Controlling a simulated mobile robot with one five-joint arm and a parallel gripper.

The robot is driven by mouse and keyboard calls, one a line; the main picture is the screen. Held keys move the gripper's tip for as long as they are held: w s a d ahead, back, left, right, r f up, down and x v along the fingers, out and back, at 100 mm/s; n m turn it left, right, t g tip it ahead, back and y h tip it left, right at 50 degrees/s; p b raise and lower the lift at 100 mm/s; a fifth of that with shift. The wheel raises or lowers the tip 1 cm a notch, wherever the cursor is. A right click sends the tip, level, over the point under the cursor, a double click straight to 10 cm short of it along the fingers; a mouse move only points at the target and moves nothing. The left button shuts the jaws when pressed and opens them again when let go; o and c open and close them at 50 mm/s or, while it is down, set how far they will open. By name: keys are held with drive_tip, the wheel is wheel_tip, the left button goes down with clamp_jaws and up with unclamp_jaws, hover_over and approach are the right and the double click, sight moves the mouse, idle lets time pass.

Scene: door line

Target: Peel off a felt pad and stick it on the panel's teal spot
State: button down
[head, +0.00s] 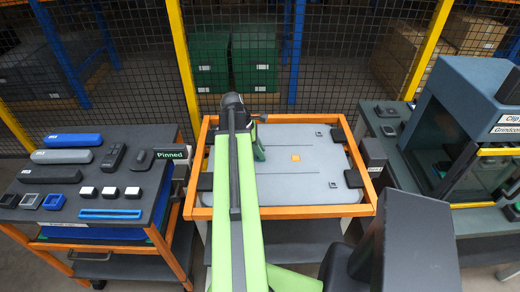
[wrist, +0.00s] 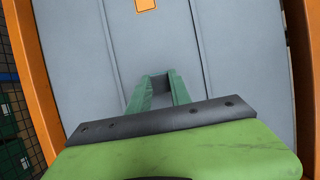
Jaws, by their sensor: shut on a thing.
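The grey panel (head: 310,180) lies flat in an orange frame in front of me; it fills most of the wrist view (wrist: 75,55). An orange square (head: 295,157) is on it, also at the top of the wrist view (wrist: 145,5). I see no teal spot; my arm and gripper cover part of the panel. My gripper (wrist: 160,86) has green fingers closed on a small dark grey piece (wrist: 159,83), seemingly a felt pad, over the panel. Whether it touches the panel is unclear. In the head view one green finger (head: 259,147) shows beside my arm.
Dark clamps (head: 337,135) sit at the frame's corners. A left trolley (head: 120,150) carries blue and grey parts, small white-topped blocks (head: 110,192) and a "Pinned" sign (head: 172,154). A dark cabinet (head: 460,120) stands at right. A mesh fence (head: 330,50) closes the back.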

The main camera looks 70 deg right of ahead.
drive_tip(key=shift+f+b, duration=0.6)
drive_tip(key=shift+f, duration=0.05)
idle(0.8)
drive_tip(key=c, duration=1.1)
unclamp_jaws()
drive_tip(key=shift+w+r+p, duration=0.1)
drive_tip(key=shift+r+p, duration=0.2)
drive_tip(key=p+v, duration=1.5)
drive_tip(key=v, duration=0.1)
drive_tip(key=shift+r, duration=0.4)
drive_tip(key=shift+a, duration=0.1)
